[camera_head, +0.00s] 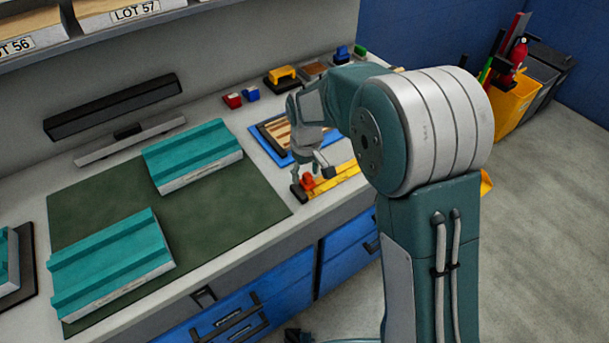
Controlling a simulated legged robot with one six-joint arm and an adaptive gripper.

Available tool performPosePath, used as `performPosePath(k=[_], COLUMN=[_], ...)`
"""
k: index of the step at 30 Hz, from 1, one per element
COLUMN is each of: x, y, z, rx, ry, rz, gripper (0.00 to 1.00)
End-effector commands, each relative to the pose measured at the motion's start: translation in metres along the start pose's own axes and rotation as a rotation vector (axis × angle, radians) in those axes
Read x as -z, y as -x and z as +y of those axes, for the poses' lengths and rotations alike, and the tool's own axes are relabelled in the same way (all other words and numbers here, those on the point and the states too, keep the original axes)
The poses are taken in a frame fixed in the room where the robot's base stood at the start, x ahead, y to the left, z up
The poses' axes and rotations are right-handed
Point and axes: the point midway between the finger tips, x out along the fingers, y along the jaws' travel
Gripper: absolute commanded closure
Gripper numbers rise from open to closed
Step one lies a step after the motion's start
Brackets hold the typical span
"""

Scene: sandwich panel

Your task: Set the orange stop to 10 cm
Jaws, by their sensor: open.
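The orange stop (308,183) sits near the left end of a yellow ruler-like strip (345,186) along the front edge of the bench. A dark block (298,191) is at the strip's left end. My gripper (303,177) points down just above or around the orange stop; I cannot tell whether the fingers touch it. The gripper is open. My arm covers the right part of the strip, and any scale marks are too small to read.
A blue tray (264,139) with a wooden slatted piece lies behind the strip. Teal ribbed panels (192,156) rest on a dark green mat (215,222) to the left. Small red and blue blocks (251,94) and a yellow-handled tool (282,75) stand at the back.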

Motion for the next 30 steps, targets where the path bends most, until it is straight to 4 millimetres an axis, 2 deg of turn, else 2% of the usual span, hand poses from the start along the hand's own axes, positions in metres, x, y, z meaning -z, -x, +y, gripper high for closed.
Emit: performPosePath(k=[9,15,20,30], x=[0.003,0.003,0.003,0.003], y=[0.066,0.096,0.105,0.105], z=[-0.003,-0.004,-0.004,-0.004], rx=[-0.003,-0.002,-0.001,-0.001], ry=[0.001,0.002,0.001,0.001], rz=[0.002,-0.003,-0.005,-0.005], gripper=[0.34,0.34,0.34,0.34])
